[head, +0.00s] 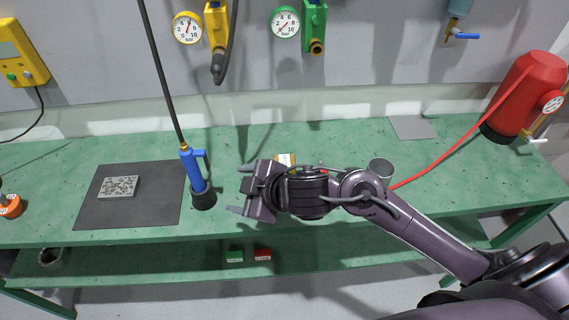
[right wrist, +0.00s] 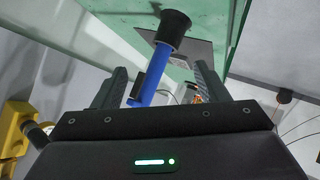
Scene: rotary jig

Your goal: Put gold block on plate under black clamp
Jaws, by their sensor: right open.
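A small yellow-gold piece with a white label (head: 285,159) lies on the bench, partly hidden behind my right arm; I cannot tell for sure that it is the gold block. A speckled grey rectangular slab (head: 118,187) lies on a dark mat (head: 153,208) at the left; it may be the plate. I cannot make out a black clamp. My right gripper (head: 240,189) is open and empty above the bench, its fingers pointing left. The blue tool with a black end (head: 194,172) is just left of its fingertips. In the right wrist view, the tool (right wrist: 152,75) shows between the fingers (right wrist: 160,72).
A grey cup (head: 380,169) stands behind my right arm. A red tank (head: 527,92) with a red hose is at the back right, near a flat grey sheet (head: 413,127). Green and red boxes (head: 262,255) sit on the lower shelf. Gauges hang on the wall.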

